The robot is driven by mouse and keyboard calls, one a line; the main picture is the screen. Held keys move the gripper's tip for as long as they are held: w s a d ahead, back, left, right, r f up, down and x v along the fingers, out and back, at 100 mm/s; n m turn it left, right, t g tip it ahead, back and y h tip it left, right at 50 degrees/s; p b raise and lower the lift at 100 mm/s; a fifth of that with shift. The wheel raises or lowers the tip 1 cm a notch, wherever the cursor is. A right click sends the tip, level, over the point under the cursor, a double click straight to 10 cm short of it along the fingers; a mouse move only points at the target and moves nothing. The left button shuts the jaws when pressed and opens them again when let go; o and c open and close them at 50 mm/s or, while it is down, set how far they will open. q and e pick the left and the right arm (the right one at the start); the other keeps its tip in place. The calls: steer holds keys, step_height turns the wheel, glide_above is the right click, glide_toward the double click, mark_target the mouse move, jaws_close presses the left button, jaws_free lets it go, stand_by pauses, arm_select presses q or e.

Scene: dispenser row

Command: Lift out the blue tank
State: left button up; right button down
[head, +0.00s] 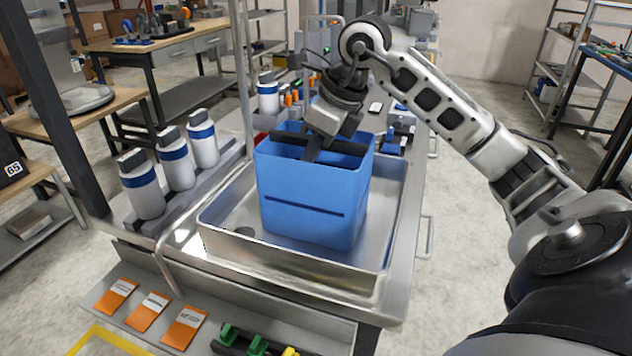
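The blue tank (312,200) is an open-topped box with a dark bar (345,146) across its top. It stands upright at the steel basin (215,222); I cannot tell whether its base touches the basin floor. My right gripper (312,152) reaches down over the tank's top from behind, its dark fingers at the bar. The fingertips are partly hidden at the bar, so I cannot tell whether they are closed on it. My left gripper is not in view.
Several white bottles with blue bands (175,168) stand in a row left of the basin. Orange cards (148,310) and green parts (257,345) lie on the front shelf. Small items (395,140) sit behind the tank. The floor to the right is partly clear.

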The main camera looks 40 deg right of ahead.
steer(key=shift+w+r, duration=0.1)
steer(key=shift+r, duration=0.2)
steer(key=shift+r, duration=0.5)
steer(key=r, duration=0.3)
steer(key=shift+s, duration=0.2)
steer(key=s+a+r, duration=0.3)
steer(key=s+r, duration=0.6)
steer(key=s, duration=0.4)
steer(key=shift+s+a+b, duration=0.15)
steer(key=shift+s+b, duration=0.05)
steer(key=shift+b, duration=0.1)
